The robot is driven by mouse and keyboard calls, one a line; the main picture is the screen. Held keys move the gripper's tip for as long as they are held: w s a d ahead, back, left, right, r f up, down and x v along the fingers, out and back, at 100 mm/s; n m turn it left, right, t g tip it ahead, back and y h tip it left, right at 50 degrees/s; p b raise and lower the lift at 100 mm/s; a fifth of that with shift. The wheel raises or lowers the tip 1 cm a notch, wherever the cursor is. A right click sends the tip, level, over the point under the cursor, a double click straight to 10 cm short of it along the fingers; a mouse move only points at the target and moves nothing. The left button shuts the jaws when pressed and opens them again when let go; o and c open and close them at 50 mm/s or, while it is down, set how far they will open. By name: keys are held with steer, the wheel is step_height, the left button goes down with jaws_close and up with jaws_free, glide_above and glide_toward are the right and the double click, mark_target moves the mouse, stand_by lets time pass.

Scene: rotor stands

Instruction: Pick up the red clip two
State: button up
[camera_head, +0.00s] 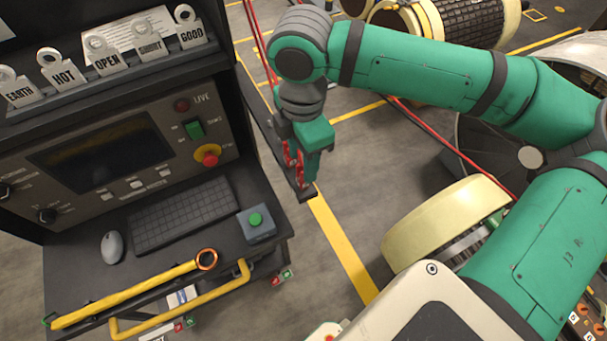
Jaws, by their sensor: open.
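Two small red clips show at the console's front edge: one (276,281) below the right corner of the desk, beside a green piece, and another (179,326) lower left, also beside a green piece. I cannot tell which is clip two; any markings are too small to read. My gripper (303,183) is open and points down, just right of the console and above the right-hand clip in the picture. It is apart from both clips. Red parts show on the gripper, and its fingertips are partly hard to make out against the dark edge behind.
The console desk (78,209) holds a keyboard (184,214), a mouse (112,247) and a green-button box (257,224). A yellow wrench-like bar (130,294) and yellow rail (190,312) run along its front. A cream rotor part (440,222) stands right. Floor lies between.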

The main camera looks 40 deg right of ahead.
steer(key=shift+d+f, duration=0.2)
steer(key=shift+f, duration=2.05)
jaws_close()
steer(key=shift+r, duration=0.1)
